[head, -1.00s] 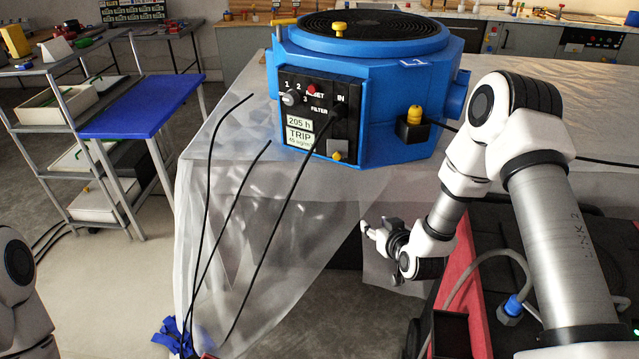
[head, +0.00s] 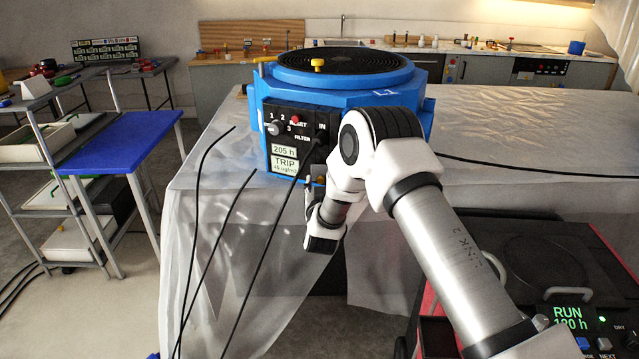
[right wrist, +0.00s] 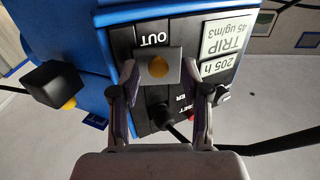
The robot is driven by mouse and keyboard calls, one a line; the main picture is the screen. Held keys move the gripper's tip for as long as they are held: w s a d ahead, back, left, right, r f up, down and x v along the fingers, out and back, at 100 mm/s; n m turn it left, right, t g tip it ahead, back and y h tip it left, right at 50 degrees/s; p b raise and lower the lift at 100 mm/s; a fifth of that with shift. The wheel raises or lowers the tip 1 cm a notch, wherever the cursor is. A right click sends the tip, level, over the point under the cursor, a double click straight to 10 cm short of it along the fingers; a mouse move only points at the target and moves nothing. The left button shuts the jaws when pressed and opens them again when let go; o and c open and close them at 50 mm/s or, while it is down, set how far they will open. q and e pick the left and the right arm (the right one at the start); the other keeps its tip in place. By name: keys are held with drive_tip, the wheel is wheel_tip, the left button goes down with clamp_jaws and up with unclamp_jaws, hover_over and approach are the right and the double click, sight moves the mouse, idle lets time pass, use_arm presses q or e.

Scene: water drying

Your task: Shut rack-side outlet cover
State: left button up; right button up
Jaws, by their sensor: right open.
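A small grey outlet cover with a yellow knob (right wrist: 158,68) shows in the right wrist view, beside the OUT label on the black panel (right wrist: 180,100) of a blue machine. That view is upside down. My right gripper (right wrist: 159,78) is open, with one finger on each side of the cover; I cannot tell whether they touch it. In the head view the right gripper (head: 312,186) is at the panel's lower right corner, and my arm partly hides it and the cover. The blue machine (head: 345,80) stands on a sheeted table. I cannot tell how far the cover stands open. My left gripper is out of view.
A black block with a yellow knob (right wrist: 52,88) sticks out from the machine's side. Black cables (head: 262,265) hang in front of the table. A dark device with a green display (head: 568,314) is at right.

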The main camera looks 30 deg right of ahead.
drive_tip(key=shift+d+f, duration=0.1)
drive_tip(key=shift+d, duration=0.05)
drive_tip(key=shift+c, duration=0.3)
drive_tip(key=c, duration=0.6)
clamp_jaws()
drive_tip(key=shift+w+a+m+g+h+b, duration=0.2)
drive_tip(key=shift+w+m+g+h+b, duration=0.1)
drive_tip(key=shift+m+h+b, duration=0.25)
drive_tip(key=shift+w+a+m+g+h+b, duration=0.1)
drive_tip(key=shift+w+m+g+h+b, duration=0.35)
drive_tip(key=shift+m+g+h+b, duration=0.55)
drive_tip(key=shift+w+r+m+g+h, duration=0.1)
drive_tip(key=shift+w+m+g+h, duration=0.05)
drive_tip(key=shift+m+g+h, duration=0.3)
drive_tip(key=shift+w+r+m+g+h, duration=0.1)
drive_tip(key=shift+m+g+h, duration=0.2)
drive_tip(key=shift+g+h, duration=0.25)
